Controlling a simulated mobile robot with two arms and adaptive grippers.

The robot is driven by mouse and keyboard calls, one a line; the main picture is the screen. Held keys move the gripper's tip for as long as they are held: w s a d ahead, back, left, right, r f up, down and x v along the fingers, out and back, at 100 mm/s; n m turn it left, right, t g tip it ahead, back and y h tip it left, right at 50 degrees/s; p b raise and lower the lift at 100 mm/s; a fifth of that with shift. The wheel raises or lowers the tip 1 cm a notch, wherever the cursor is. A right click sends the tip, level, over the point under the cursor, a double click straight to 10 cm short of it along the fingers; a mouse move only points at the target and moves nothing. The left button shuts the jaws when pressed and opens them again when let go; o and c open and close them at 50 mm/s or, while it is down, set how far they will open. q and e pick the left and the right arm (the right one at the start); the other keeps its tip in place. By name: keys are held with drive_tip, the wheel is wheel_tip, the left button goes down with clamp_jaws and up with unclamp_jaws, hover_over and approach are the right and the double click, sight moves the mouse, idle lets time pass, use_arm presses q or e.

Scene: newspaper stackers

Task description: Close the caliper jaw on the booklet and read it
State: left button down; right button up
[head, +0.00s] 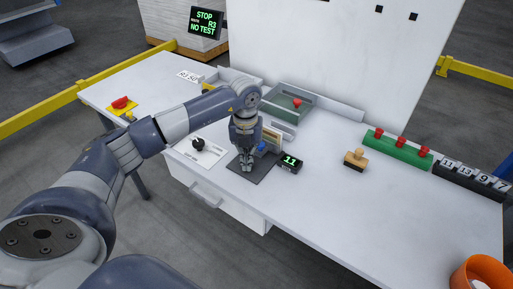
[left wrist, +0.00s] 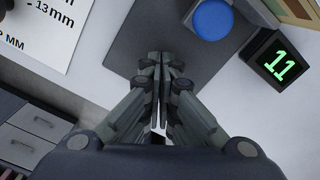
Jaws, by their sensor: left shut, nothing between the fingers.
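My left gripper (head: 247,168) points down over a dark grey plate (head: 262,172), fingers shut with nothing between them. In the left wrist view the closed fingertips (left wrist: 161,72) are over the plate (left wrist: 135,52), beside a round blue knob (left wrist: 212,19). The knob also shows in the head view (head: 262,147). Behind it stands a tan and cream upright piece (head: 272,136), partly hidden by the gripper; I cannot tell whether it is the booklet or the caliper jaw. A small black display (head: 290,162) reads 11 in green. My right gripper is out of view.
A dial card (head: 199,149) lies left of the plate. Trays (head: 310,110) stand behind. A wooden stamp (head: 355,158), a green bar with red knobs (head: 398,147) and a numbered rack (head: 472,178) stand right. A screen (head: 205,23) reads STOP, R3, NO TEST.

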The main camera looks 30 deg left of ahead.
use_arm(q)
drive_tip(key=shift+r+p, duration=1.9)
drive_tip(key=shift+r, duration=1.05)
wheel_tip(320, 180, up, 12)
